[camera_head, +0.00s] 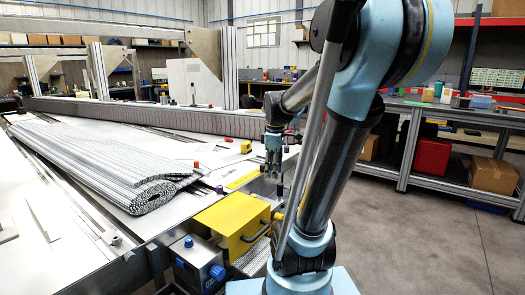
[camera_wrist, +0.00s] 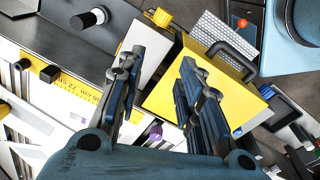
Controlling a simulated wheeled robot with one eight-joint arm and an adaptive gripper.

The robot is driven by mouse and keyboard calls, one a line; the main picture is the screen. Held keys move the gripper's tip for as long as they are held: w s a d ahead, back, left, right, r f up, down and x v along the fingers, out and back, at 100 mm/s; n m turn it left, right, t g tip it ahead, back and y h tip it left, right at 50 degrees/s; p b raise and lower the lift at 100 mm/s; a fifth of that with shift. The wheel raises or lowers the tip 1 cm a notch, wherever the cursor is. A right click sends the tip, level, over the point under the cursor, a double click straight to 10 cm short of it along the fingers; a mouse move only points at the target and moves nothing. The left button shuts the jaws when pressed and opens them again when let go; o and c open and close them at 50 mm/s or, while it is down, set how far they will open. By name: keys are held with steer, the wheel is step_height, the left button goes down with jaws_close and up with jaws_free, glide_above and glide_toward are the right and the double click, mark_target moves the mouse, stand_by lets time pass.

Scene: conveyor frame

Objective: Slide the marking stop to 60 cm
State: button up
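A yellow printed scale (camera_wrist: 75,92) runs along a rail at the left of the wrist view; its figures are too small to read surely. A short yellow strip (camera_head: 243,179) in the head view looks like the same scale. A black knob (camera_wrist: 50,73) stands beside the scale and may belong to the marking stop; I cannot tell for sure. My gripper (camera_wrist: 158,82) is open, with its two dark fingers apart and nothing held between them. In the head view my gripper (camera_head: 272,172) points down above the bench near the strip. Its height over the bench is unclear.
A yellow box with a black handle (camera_head: 234,222) stands near my gripper; it also shows in the wrist view (camera_wrist: 190,95). A white-and-black knob (camera_wrist: 88,18) stands at the wrist view's top left. A rolled grey slatted sheet (camera_head: 110,165) lies on the bench. Open floor lies right.

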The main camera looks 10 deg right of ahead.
steer(key=w+r+n, duration=0.2)
steer(key=w+n, duration=0.6)
steer(key=w, duration=0.5)
steer(key=n+g, duration=0.1)
steer(key=n, duration=0.5)
glide_above(263, 165)
step_height(263, 165, down, 2)
steer(key=shift+f, duration=0.1)
steer(key=shift+w+f, duration=0.25)
steer(key=shift+f, duration=0.05)
step_height(263, 165, down, 7)
steer(key=shift+f, duration=0.3)
steer(key=shift+c, duration=1.1)
steer(key=shift+s, duration=0.1)
jaws_close()
